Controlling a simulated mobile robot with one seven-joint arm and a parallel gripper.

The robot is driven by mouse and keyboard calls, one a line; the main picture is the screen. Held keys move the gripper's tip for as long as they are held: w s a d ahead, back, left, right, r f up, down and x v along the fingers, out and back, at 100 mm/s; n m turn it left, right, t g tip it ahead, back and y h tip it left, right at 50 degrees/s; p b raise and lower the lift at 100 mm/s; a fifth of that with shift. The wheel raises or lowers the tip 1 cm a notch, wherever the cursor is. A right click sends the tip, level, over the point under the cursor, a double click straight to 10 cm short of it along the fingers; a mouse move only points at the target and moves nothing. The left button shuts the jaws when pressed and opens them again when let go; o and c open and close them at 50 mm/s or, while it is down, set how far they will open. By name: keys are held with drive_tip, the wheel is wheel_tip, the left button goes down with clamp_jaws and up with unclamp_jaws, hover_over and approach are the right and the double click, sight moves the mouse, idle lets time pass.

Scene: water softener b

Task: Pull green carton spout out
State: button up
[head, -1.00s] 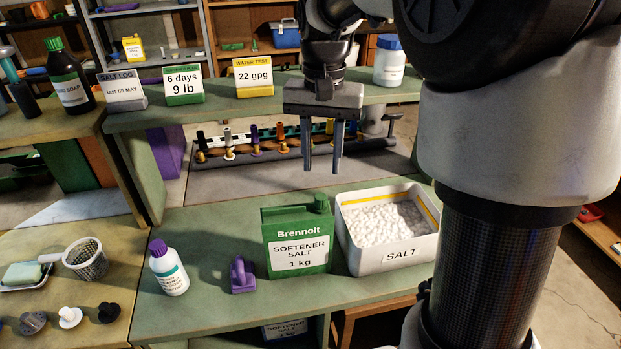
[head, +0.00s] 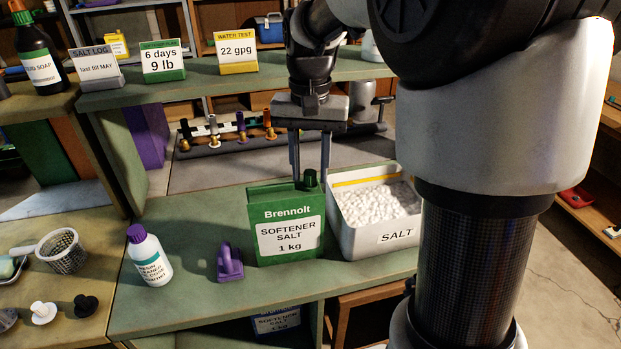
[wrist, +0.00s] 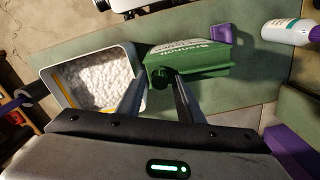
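The green carton (head: 286,232), labelled softener salt, stands upright on the green bench. Its dark green spout (head: 310,180) sticks up at the top right corner. In the wrist view the carton (wrist: 195,62) lies ahead, with the round spout (wrist: 161,75) at its near left corner. My gripper (head: 311,174) points down over that corner with its two fingers apart. In the wrist view my gripper (wrist: 157,88) has one finger on each side of the spout. I cannot tell whether either finger touches it. The lower fingertips are partly hidden behind the carton in the head view.
A white salt bin (head: 348,237) stands close to the carton's right. A purple clip-like object (head: 230,264) and a white bottle with a purple cap (head: 148,257) stand to the left. A rack of valves (head: 240,130) lies behind. The bench front is clear.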

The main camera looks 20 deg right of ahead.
sight(310, 173)
clamp_jaws()
drive_tip(key=shift+r+p, duration=0.5)
drive_tip(key=shift+r, duration=0.05)
drive_tip(key=shift+o, duration=0.8)
unclamp_jaws()
wheel_tip(310, 173, up, 17)
drive_tip(key=p, duration=0.2)
drive_tip(key=s+f+n+t+p, duration=0.1)
drive_tip(key=s+f, duration=0.3)
drive_tip(key=s, duration=0.5)
drive_tip(key=s+f+n+t, duration=0.3)
drive_tip(key=s+f+t, duration=0.1)
drive_tip(key=s, duration=0.5)
drive_tip(key=shift+s+f+n+t+p, duration=0.2)
drive_tip(key=shift+f+n+t+p, duration=0.1)
drive_tip(key=shift+f+p, duration=0.1)
